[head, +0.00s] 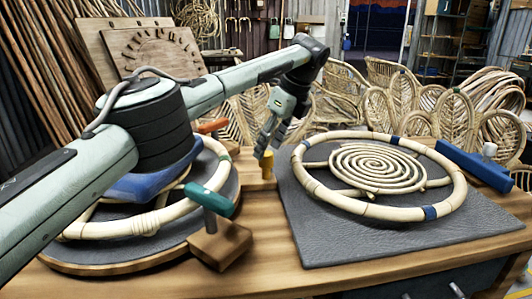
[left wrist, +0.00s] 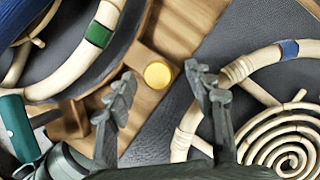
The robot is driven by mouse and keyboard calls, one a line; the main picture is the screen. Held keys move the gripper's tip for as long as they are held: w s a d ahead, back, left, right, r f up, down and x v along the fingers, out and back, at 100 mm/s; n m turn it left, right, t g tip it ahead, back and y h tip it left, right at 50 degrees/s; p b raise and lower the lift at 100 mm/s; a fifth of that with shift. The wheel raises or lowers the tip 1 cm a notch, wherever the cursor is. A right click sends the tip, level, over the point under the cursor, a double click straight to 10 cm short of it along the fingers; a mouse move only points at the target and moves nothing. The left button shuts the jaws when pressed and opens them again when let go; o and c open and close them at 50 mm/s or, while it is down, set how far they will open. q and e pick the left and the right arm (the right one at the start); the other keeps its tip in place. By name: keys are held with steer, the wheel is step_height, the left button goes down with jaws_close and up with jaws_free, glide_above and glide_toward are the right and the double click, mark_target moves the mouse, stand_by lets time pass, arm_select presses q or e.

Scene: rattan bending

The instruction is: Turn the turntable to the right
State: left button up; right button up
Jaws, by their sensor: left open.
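The turntable (head: 110,268) is a round grey disc with a wooden rim at the left of the bench, bearing a pale rattan ring (head: 180,215). A yellow knob (head: 267,164) stands at its right edge; in the left wrist view, the knob (left wrist: 158,75) sits on a wooden tab. My left gripper (head: 262,150) is open, pointing down just above the knob. In the left wrist view, the fingertips (left wrist: 162,78) lie on either side of the knob; I cannot tell whether they touch it. My arm hides much of the turntable. My right gripper is not in view.
A teal-topped wooden block tool (head: 218,240) stands by the turntable's front right. A grey mat (head: 345,245) with a rattan ring and spiral (head: 380,165) lies to the right. Rattan chair frames fill the background.

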arm_select(q)
steer(key=v, duration=0.9)
steer(key=shift+a, duration=0.1)
